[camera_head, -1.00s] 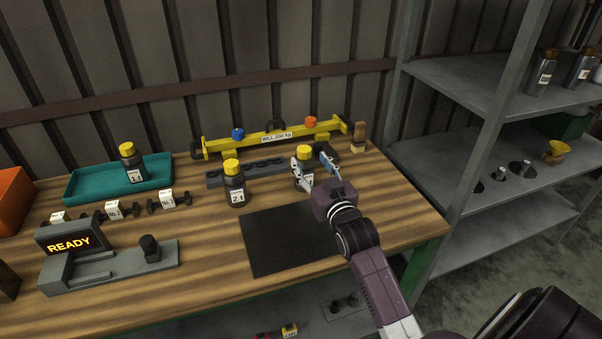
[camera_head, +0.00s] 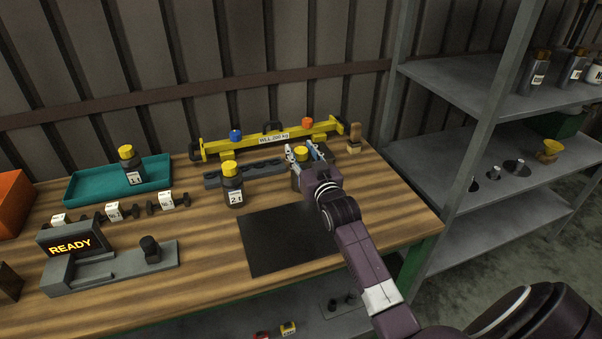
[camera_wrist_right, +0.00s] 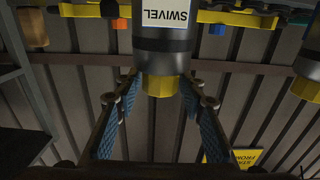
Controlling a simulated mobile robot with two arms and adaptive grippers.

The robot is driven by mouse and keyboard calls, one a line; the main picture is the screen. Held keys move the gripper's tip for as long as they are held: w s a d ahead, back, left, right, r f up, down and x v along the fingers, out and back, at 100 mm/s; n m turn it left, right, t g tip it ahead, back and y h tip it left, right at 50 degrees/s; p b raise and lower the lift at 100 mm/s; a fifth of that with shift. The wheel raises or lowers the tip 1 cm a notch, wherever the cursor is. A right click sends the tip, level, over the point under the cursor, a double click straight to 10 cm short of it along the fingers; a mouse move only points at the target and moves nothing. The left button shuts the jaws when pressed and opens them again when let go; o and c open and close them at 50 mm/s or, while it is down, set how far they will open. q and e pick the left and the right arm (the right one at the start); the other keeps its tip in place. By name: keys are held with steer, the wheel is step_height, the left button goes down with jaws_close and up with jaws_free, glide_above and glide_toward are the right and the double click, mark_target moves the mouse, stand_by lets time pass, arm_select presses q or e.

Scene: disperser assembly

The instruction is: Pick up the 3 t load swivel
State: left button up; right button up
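A dark swivel with a yellow top (camera_head: 298,184) stands at the back of the bench behind the black mat; its load marking is hidden in the head view. My right gripper (camera_head: 303,152) is at it, with a finger on either side. In the right wrist view, the swivel (camera_wrist_right: 163,40) appears upside down with a label reading SWIVEL, and its yellow cap lies between the blue finger pads of my right gripper (camera_wrist_right: 158,92). The fingers look spread around it; firm contact does not show. My left gripper is not in view.
A swivel marked 2 t (camera_head: 233,188) stands just left. Another swivel (camera_head: 130,165) stands in the teal tray (camera_head: 90,187). A yellow beam (camera_head: 215,148) lies behind. The black mat (camera_head: 280,245) is bare. A READY display (camera_head: 70,244) and a metal shelf (camera_head: 465,90) flank the area.

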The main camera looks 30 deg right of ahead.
jaws_close()
steer(key=shift+r, duration=0.2)
steer(key=shift+r, duration=0.15)
